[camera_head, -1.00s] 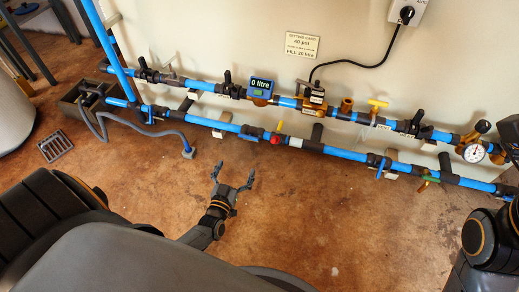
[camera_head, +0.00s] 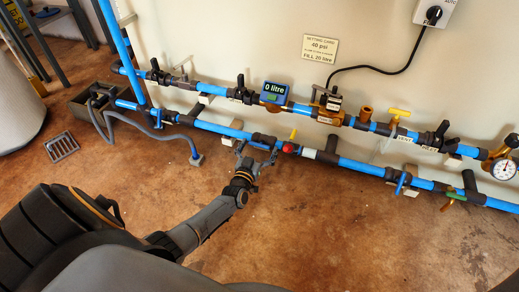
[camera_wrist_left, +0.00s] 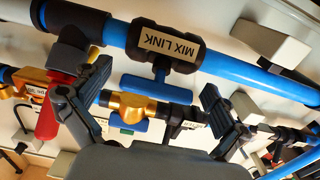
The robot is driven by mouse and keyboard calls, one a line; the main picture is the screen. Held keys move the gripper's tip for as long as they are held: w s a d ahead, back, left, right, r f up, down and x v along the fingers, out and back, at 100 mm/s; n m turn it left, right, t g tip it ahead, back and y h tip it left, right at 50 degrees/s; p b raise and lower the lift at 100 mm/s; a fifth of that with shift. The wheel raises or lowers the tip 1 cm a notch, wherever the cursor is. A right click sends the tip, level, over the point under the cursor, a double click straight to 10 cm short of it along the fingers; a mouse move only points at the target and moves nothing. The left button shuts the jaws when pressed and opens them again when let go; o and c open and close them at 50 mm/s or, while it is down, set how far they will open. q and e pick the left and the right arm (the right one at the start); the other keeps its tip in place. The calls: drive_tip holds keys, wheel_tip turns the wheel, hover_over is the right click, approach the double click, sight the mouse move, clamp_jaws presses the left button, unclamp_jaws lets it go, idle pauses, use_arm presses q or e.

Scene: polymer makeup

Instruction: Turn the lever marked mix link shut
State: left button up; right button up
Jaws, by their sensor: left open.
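The mix link valve (camera_wrist_left: 165,45) is a black body with a white MIX LINK label, upside down in the left wrist view, on a blue pipe. Its blue lever (camera_wrist_left: 158,87) lies roughly along the pipe. My left gripper (camera_wrist_left: 153,105) is open, one finger towards each end of the lever; I cannot tell whether either touches it. In the head view, the left gripper (camera_head: 256,161) is at the lower pipe (camera_head: 222,129), just left of a red fitting (camera_head: 289,147). It partly hides the valve there. My right gripper is out of view.
An upper pipe row carries a blue meter (camera_head: 275,92) reading 0 litre and a yellow lever (camera_head: 400,113). A red part (camera_wrist_left: 46,118) is close beside one finger in the wrist view. A gauge (camera_head: 503,168) is at the right. The brown floor in front is clear.

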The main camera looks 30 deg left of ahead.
use_arm(q)
drive_tip(key=shift+c, duration=0.4)
drive_tip(key=c, duration=1.1)
